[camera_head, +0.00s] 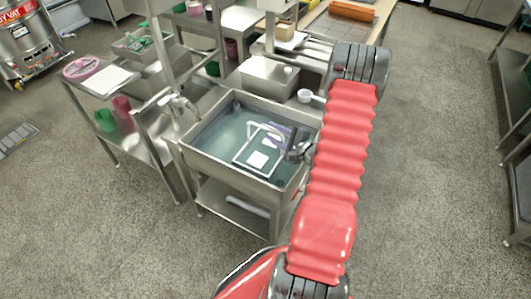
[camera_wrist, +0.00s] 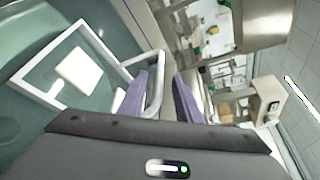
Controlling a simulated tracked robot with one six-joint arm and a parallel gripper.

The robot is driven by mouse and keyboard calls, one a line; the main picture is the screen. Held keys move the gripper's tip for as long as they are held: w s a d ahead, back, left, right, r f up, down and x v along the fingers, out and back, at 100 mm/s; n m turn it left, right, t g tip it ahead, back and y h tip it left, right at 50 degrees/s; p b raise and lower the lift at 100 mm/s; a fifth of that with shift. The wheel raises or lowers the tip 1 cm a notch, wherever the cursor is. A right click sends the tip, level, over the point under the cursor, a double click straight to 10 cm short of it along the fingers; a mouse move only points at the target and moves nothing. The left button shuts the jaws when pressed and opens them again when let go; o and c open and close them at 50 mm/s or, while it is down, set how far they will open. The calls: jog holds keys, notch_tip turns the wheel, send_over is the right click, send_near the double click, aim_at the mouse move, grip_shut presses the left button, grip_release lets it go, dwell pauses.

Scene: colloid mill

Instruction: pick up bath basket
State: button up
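The bath basket (camera_head: 257,158) is a white rectangular frame with a raised handle and a small white block in it. It sits in the water of the steel sink (camera_head: 196,158). In the wrist view the basket (camera_wrist: 32,75) fills the left side. My gripper (camera_wrist: 165,78) has two purple fingers set apart. The end of the white handle shows between them, next to the left finger; I cannot tell whether it touches. In the head view my gripper (camera_head: 280,138) is low over the right part of the sink, partly hidden by my wrist.
The sink walls stand close around the basket. A steel box (camera_head: 268,76) and a white ladle (camera_head: 306,96) are behind the sink. A steel cart (camera_head: 115,85) with a pink-rimmed dish (camera_head: 81,67) stands at left. The floor in front is clear.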

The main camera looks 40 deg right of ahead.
aim_at(264, 128)
jog(key=shift+a+x, duration=0.15)
jog(key=shift+x, duration=1.15)
jog(key=shift+a+x, duration=0.1)
jog(key=shift+x, duration=1.2)
jog(key=shift+r, duration=0.1)
jog(key=shift+c, duration=0.4)
grip_shut()
